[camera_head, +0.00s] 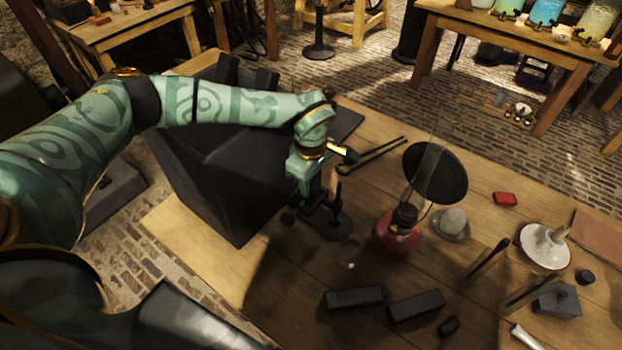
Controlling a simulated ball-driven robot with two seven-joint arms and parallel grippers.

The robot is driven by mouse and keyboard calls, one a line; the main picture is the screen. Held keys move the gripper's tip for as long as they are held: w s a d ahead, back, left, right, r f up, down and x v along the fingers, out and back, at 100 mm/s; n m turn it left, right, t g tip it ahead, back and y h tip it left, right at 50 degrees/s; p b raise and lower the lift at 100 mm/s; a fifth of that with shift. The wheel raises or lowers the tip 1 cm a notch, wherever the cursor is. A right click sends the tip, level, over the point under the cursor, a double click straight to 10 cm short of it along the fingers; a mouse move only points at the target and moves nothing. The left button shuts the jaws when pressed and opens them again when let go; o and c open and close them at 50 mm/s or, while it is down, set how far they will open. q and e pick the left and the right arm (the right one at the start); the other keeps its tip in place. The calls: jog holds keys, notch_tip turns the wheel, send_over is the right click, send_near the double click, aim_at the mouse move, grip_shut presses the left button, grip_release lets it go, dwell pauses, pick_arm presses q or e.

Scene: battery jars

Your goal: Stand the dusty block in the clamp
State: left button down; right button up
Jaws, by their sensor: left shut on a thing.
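My left gripper (311,187) is at the middle of the table, pointing down over a small black clamp stand (335,226) with an upright rod. It is shut on a dark piece that looks like the dusty block, mostly hidden by the gripper. The piece is right at the clamp; I cannot tell whether it touches it or sits in its jaws. Two dark oblong blocks, a left one (354,298) and a right one (416,306), lie on the table in front. My right gripper is not in view.
A red-based lamp (398,238) with a round black disc (436,172) stands close right of the clamp. A large dark box shape (215,165) is left. Tongs (372,157) lie behind. A white enamel dish (545,246) and a small red block (505,199) are farther right.

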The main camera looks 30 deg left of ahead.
pick_arm(q)
jog(key=c, duration=1)
grip_release()
notch_tip(320, 180, up, 16)
jog(key=p, duration=0.3)
jog(key=shift+r, duration=0.1)
